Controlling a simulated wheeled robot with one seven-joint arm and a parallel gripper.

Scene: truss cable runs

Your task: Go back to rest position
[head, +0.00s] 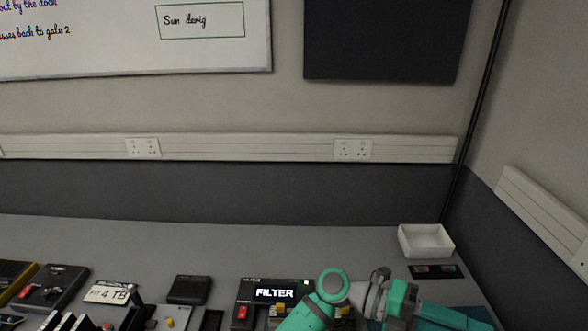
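My teal and grey arm (334,284) shows at the bottom right, above the grey desk (330,244). Its links are bent and run off the bottom edge. My gripper's fingers cannot be made out in this view. Nothing seen here shows whether it holds anything.
A black device labelled FILTER (274,291) stands partly behind my arm. A white tray (426,241) sits at the back right, with a small dark item (436,271) in front. The desk's back strip is clear.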

